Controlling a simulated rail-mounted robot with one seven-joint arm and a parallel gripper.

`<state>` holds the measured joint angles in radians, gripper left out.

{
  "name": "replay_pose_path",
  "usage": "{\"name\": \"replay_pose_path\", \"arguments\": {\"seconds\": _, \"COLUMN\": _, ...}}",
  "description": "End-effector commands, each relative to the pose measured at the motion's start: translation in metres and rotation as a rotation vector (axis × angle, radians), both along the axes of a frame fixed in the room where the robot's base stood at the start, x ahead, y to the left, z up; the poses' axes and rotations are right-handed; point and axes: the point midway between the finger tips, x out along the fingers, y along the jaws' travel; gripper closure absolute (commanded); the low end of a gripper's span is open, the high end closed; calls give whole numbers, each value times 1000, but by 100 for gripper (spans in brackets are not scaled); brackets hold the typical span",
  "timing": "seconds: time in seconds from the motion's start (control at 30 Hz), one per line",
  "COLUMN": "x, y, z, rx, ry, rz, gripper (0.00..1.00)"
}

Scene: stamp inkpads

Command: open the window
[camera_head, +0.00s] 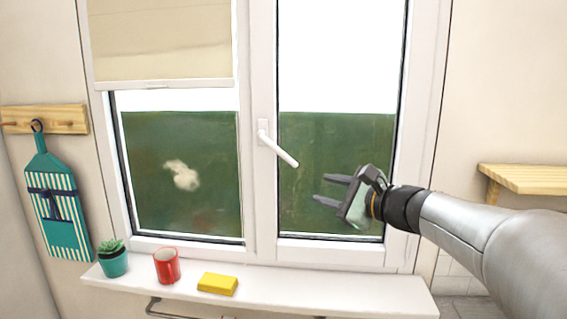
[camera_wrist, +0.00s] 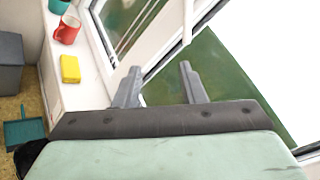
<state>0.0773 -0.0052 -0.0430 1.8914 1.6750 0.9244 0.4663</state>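The window has a white frame (camera_head: 262,215) with two panes side by side; both look shut. A white handle (camera_head: 280,149) sits on the middle upright and slants down to the right. My gripper (camera_head: 325,190) is in front of the right pane, below and to the right of the handle, apart from it. Its two fingers are spread with nothing between them. In the wrist view the gripper (camera_wrist: 160,88) also shows open and empty, and part of a white bar, likely the handle (camera_wrist: 187,22), shows above the right finger.
A white sill (camera_head: 320,290) runs below the window. On it stand a potted succulent (camera_head: 113,260), a red mug (camera_head: 167,266) and a yellow block (camera_head: 217,284). The sill's right part is clear. A beige blind (camera_head: 160,40) covers the upper left pane. A wooden shelf (camera_head: 525,178) is at right.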

Motion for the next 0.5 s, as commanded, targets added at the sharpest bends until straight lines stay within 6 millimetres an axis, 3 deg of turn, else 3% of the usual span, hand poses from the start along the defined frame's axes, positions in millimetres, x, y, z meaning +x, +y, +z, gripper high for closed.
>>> {"name": "replay_pose_path", "arguments": {"seconds": 0.1, "x": 16, "y": -9, "z": 25, "rx": 112, "ry": -10, "rz": -43, "gripper": 63}}
{"name": "replay_pose_path", "arguments": {"seconds": 0.23, "x": 24, "y": -7, "z": 31, "rx": 146, "ry": -10, "rz": -53, "gripper": 63}}
{"name": "replay_pose_path", "arguments": {"seconds": 0.5, "x": 58, "y": 26, "z": 32, "rx": 144, "ry": -9, "rz": -50, "gripper": 63}}
